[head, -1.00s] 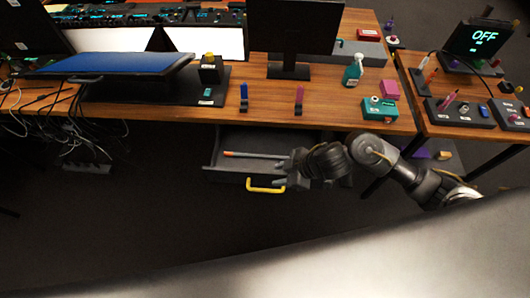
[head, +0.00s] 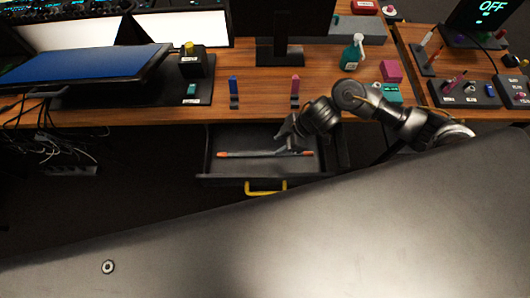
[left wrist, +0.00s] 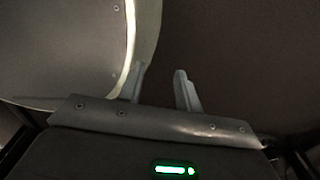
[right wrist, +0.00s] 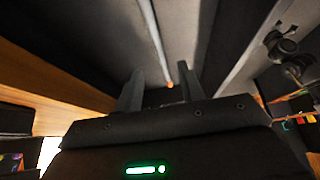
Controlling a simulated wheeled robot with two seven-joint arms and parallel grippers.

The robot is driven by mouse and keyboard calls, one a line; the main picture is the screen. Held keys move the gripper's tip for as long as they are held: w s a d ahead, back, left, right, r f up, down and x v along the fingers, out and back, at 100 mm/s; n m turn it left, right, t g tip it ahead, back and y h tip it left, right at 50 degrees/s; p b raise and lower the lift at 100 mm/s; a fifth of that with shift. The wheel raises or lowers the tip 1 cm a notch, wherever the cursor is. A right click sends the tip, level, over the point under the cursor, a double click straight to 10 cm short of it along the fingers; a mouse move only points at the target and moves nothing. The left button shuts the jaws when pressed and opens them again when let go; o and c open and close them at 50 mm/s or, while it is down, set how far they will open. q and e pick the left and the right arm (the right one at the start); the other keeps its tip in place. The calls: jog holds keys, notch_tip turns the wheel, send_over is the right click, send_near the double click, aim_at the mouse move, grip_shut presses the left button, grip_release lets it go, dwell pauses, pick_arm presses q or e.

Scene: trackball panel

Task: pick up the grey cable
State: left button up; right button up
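A thin grey cable (head: 262,153), straight like a rod with orange ends, lies across the open drawer (head: 210,168) under the desk. I take it for the task's cable. My right gripper (head: 284,138) is over the right part of the drawer, near the cable's right half. In the right wrist view its fingers (right wrist: 161,88) are apart with nothing between them. My left gripper shows only in the left wrist view (left wrist: 163,88), open and empty.
The drawer has a yellow handle (head: 265,187) at its front. The wooden desk top (head: 260,106) overhangs its back, with a blue clip (head: 234,90) and a pink clip (head: 295,90) near the edge. Loose dark cables (head: 60,150) hang at the left.

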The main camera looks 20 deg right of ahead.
aim_at(266, 153)
jog(key=shift+x, duration=0.9)
jog(key=shift+w+a+f, duration=0.15)
jog(key=shift+w+f, duration=0.05)
jog(key=shift+f, duration=0.2)
jog(key=shift+s+a+f, duration=0.1)
jog(key=shift+f, duration=0.1)
jog(key=b+x, duration=0.1)
jog(key=x, duration=0.3)
jog(key=shift+a+f, duration=0.2)
jog(key=shift+f, duration=0.15)
pick_arm(q)
jog(key=shift+w+f, duration=0.5)
jog(key=shift+f, duration=0.05)
pick_arm(e)
grip_shut()
